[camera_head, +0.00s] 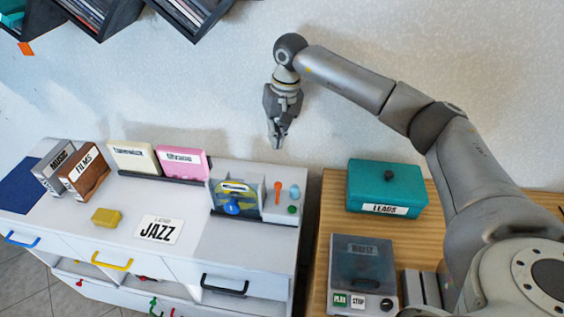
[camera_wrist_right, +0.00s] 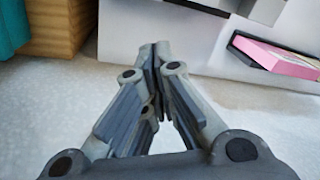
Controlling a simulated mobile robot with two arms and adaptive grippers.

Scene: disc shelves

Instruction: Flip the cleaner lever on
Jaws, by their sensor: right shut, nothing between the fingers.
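A grey unit that looks like the cleaner (camera_head: 282,213) stands at the right end of the white cabinet top. It has a clear front with a yellow and blue item inside. An orange lever-like part (camera_head: 278,190) stands upright on its panel, beside a pale blue knob (camera_head: 295,191) and above a green button (camera_head: 292,209). My right gripper (camera_head: 277,147) is shut and empty. In the picture it is above the unit, apart from the lever. The right wrist view shows its closed fingers (camera_wrist_right: 155,48). My left gripper is not in view.
Cream (camera_head: 135,158) and pink (camera_head: 182,162) cases stand left of the unit. Dark shelves (camera_head: 105,20) hang at upper left.

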